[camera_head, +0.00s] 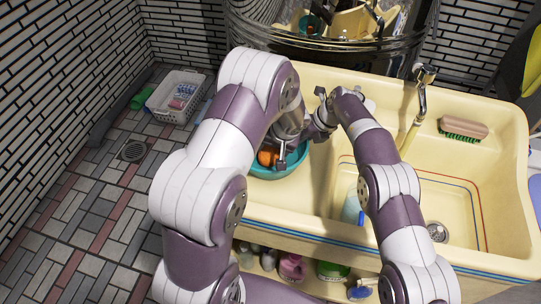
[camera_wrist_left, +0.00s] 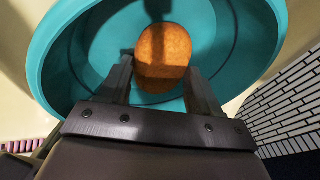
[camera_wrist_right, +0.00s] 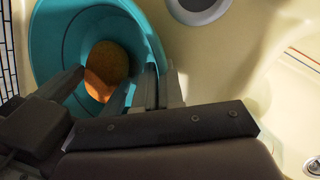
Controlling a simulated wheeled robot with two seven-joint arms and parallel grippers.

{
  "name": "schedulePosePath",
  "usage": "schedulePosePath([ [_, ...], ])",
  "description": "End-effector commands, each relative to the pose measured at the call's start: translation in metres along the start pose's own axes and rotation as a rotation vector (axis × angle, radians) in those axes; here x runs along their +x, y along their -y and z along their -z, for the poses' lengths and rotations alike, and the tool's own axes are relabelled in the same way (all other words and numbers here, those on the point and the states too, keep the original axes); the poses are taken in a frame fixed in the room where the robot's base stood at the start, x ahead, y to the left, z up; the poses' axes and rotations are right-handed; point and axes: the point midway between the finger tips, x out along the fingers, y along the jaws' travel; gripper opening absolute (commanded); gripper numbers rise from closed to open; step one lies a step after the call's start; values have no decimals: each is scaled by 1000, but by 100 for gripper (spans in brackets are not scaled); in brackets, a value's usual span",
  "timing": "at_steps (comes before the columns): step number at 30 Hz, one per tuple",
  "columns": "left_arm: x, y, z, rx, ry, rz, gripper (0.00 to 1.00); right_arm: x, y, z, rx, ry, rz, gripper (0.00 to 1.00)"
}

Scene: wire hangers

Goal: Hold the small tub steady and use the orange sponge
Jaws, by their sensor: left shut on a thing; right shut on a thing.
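The small teal tub (camera_head: 288,170) sits on the cream counter left of the basin, partly hidden by my arms. The orange sponge (camera_head: 267,157) is inside the tub. My left gripper (camera_wrist_left: 158,74) reaches into the tub, with its fingers on either side of the sponge (camera_wrist_left: 163,60), shut on it. The tub (camera_wrist_left: 90,55) surrounds it in the left wrist view. My right gripper (camera_wrist_right: 158,85) is shut on the wall of the tub (camera_wrist_right: 47,50) at its rim. The sponge (camera_wrist_right: 107,62) also shows beside it. Contact between the sponge and the tub's inner wall cannot be judged.
The basin (camera_head: 465,185) lies to the right, with a tap (camera_head: 421,95) behind it. A brush (camera_head: 463,128) lies on the right ledge. A blue bottle (camera_head: 351,207) stands near my right arm. A white basket (camera_head: 177,96) is on the tiled floor.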

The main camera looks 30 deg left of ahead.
Motion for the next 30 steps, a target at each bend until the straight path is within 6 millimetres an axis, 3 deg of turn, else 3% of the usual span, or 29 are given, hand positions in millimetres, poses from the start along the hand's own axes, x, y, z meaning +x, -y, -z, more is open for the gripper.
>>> schedulePosePath([
  [5,4,-2,16,-2,-1,-1,27,0,-1,0,-1,-1,-1,0],
  [11,3,-2,22,-3,-5,-4,27,1,-4,0,-5,-4,-5,0],
  [21,-7,0,-7,1,-5,-4,27,1,-3,0,-3,-3,-5,0],
  [30,-4,7,-14,0,-1,-1,27,0,-1,0,-1,-1,-1,0],
])
